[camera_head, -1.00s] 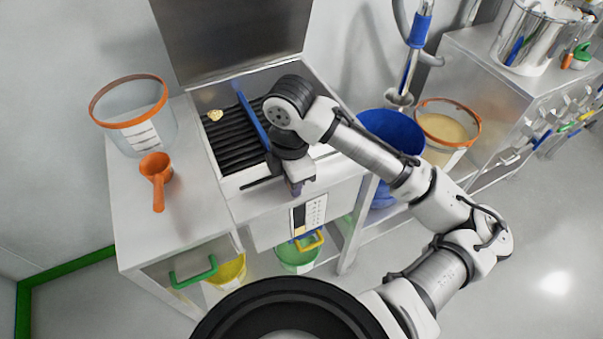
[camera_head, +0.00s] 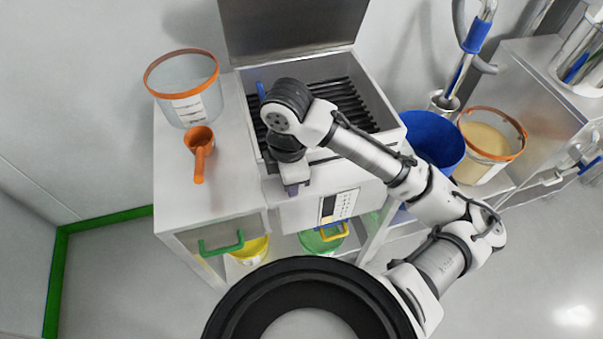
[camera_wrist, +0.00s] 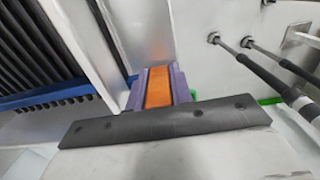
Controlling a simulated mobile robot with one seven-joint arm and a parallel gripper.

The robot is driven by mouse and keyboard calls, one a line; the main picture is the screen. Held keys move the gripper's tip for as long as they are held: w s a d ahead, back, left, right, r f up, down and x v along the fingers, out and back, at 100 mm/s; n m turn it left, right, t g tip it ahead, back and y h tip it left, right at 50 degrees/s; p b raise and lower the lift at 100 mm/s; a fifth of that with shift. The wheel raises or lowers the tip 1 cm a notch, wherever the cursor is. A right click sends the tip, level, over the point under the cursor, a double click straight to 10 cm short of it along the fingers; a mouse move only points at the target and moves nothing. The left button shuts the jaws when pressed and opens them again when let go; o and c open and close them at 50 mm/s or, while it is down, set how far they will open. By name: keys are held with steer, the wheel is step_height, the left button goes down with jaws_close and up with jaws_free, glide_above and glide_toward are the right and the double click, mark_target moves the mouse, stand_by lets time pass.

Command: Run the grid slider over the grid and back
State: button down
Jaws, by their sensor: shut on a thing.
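The grid (camera_head: 348,100), a set of dark parallel bars, lies in an open metal box. The grid slider (camera_head: 261,92) is a blue bar near the box's left wall, mostly hidden by my arm. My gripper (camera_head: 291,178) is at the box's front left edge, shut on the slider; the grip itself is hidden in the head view.
The box's raised metal lid (camera_head: 290,25) stands behind. An orange scoop (camera_head: 200,150) and a clear orange-rimmed tub (camera_head: 182,90) stand on the counter at left. A blue bin (camera_head: 432,140) and a tub of tan powder (camera_head: 490,145) are at right.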

mark_target(349, 174)
steer(key=shift+s+a, duration=0.15)
steer(key=shift+a, duration=0.35)
steer(key=shift+w+d+b, duration=0.5)
steer(key=shift+w+d, duration=0.25)
steer(key=shift+d, duration=1.35)
steer(key=shift+w+d+b, duration=0.45)
steer(key=shift+w+d, duration=0.3)
steer(key=shift+d, duration=1.3)
steer(key=shift+w+d+b, duration=0.5)
steer(key=shift+w+d, duration=0.25)
steer(key=shift+d, duration=1.35)
steer(key=shift+w+d, duration=0.15)
steer(key=shift+d, duration=0.25)
steer(key=shift+w+d+b, duration=0.2)
steer(key=shift+w+d, duration=0.5)
steer(key=shift+d, duration=1.2)
steer(key=shift+w+d+b, duration=0.25)
steer(key=shift+w+d, duration=0.45)
steer(key=shift+d, duration=1.2)
steer(key=shift+w+d+b, duration=0.2)
steer(key=shift+w+d, duration=0.5)
steer(key=shift+d, duration=1.2)
steer(key=shift+r, duration=0.1)
